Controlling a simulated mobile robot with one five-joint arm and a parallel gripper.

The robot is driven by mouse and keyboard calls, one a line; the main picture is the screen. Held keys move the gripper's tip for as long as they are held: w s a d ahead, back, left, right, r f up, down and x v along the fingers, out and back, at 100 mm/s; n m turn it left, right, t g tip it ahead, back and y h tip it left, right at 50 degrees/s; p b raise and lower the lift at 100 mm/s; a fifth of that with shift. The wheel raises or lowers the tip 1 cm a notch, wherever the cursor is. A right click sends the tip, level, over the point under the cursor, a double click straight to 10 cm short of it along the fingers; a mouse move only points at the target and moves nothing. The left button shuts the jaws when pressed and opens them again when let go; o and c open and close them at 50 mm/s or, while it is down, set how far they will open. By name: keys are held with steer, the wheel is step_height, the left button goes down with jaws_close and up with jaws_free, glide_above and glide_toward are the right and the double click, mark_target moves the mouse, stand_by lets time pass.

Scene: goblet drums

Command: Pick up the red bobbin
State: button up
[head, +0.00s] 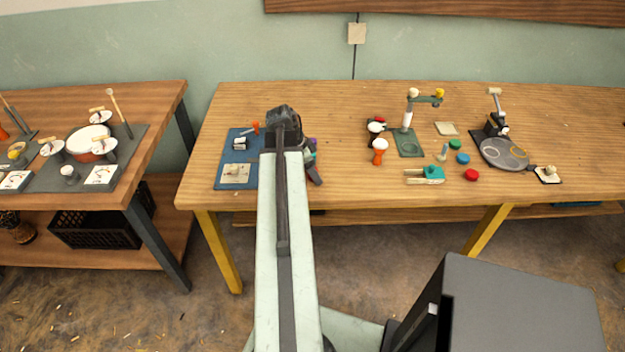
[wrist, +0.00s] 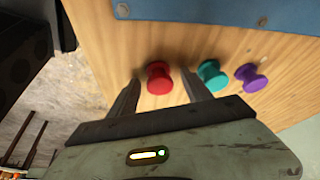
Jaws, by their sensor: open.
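The red bobbin (wrist: 159,79) stands on the wooden table in the wrist view, close to the table's edge. My gripper (wrist: 160,84) is open, with one finger on each side of the red bobbin in the picture. I see no finger clearly touching it, and the height of the fingertips over the table is hard to tell. In the head view my gripper (head: 315,174) is partly behind my own arm, over the table's front left part. The red bobbin is hidden there.
A teal bobbin (wrist: 213,76) stands close to the right finger, with a purple bobbin (wrist: 252,78) beyond it. A blue mat (head: 228,165) lies left of my arm. Green, blue and red discs and a drum stand (head: 408,137) are farther right, past clear tabletop.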

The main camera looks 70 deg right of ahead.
steer(key=shift+r, duration=0.1)
jaws_close()
steer(key=shift+r, duration=0.1)
step_height(320, 180, up, 10)
steer(key=p, duration=1)
